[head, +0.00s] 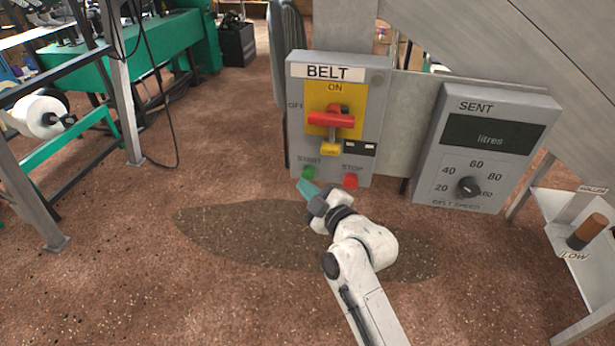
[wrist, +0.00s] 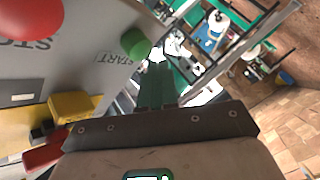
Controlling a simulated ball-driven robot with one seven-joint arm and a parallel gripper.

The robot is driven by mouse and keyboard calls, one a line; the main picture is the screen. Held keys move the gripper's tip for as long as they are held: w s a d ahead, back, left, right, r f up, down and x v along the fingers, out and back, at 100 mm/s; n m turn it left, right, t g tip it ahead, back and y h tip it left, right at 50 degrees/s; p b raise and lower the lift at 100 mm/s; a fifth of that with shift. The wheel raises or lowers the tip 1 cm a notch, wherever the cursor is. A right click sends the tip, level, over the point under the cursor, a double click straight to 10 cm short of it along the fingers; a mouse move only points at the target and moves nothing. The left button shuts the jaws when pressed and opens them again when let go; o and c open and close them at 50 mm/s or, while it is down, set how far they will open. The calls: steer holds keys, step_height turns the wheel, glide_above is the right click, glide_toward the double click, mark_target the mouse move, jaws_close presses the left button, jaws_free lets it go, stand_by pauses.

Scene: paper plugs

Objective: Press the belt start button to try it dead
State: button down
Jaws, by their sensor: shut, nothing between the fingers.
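A grey SENT box (head: 435,150) with a dial (head: 468,187) stands to the right. A small white stand (head: 560,215) holds a brown-topped roller (head: 587,231) at far right. Green machine frames (head: 130,45) stand at left. The brown floor in front is open, with a dark patch.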

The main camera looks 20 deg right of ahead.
steer(key=shift+w+d+b, duration=0.55)
steer(key=shift+w+b, duration=0.15)
steer(key=shift+b, duration=0.15)
stand_by(0.7)
stand_by(0.4)
steer(key=shift+s+a+p, duration=0.35)
steer(key=shift+s+a, duration=0.2)
steer(key=shift+s, duration=0.2)
steer(key=s+a+p, duration=0.1)
steer(key=s, duration=0.1)
steer(key=s+a+p, duration=0.1)
steer(key=s+a, duration=0.1)
stand_by(0.3)
stand_by(0.7)
